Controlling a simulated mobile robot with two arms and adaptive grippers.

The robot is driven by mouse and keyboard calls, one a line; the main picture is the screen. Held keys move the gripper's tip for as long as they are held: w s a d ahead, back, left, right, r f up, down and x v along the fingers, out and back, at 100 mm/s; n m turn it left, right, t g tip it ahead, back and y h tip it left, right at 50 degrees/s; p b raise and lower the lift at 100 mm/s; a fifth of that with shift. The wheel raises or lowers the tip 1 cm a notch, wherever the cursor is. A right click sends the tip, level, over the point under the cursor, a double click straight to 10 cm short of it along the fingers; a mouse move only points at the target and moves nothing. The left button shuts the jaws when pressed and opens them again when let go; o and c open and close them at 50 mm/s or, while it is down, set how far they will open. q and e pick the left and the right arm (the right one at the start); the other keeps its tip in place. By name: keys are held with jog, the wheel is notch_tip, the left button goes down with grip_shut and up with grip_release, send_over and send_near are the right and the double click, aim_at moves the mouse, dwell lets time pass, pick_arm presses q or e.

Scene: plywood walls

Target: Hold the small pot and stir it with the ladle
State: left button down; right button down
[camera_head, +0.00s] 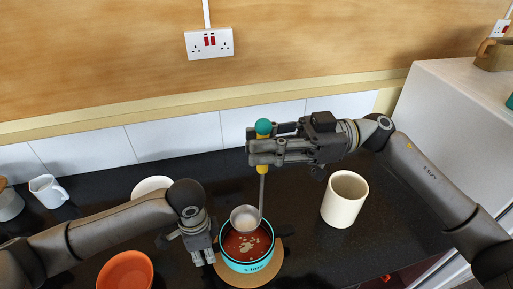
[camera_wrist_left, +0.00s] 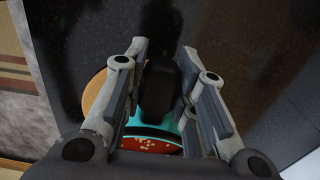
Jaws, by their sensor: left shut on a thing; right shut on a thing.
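The small turquoise pot (camera_head: 247,266) holds red soup with pale bits and stands on a round wooden board (camera_head: 277,262). My left gripper (camera_head: 205,256) is at the pot's left side, shut on its black handle (camera_wrist_left: 158,95). My right gripper (camera_head: 262,151) is shut on the ladle's yellow handle, with its teal end (camera_head: 263,126) showing above the fingers. The ladle (camera_head: 262,195) hangs near upright, its metal bowl overlapping the far-left part of the pot's opening. I cannot tell whether the bowl touches the soup. The left wrist view shows part of the pot (camera_wrist_left: 155,131) between the fingers.
A cream mug (camera_head: 344,200) stands right of the pot. An orange bowl (camera_head: 125,271) is at the front left. A white bowl (camera_head: 151,186) sits behind my left arm, and a small white jug (camera_head: 48,190) is farther left. The dark counter is clear right of the mug.

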jog(key=shift+f, duration=6)
jog(key=shift+d, duration=0.15)
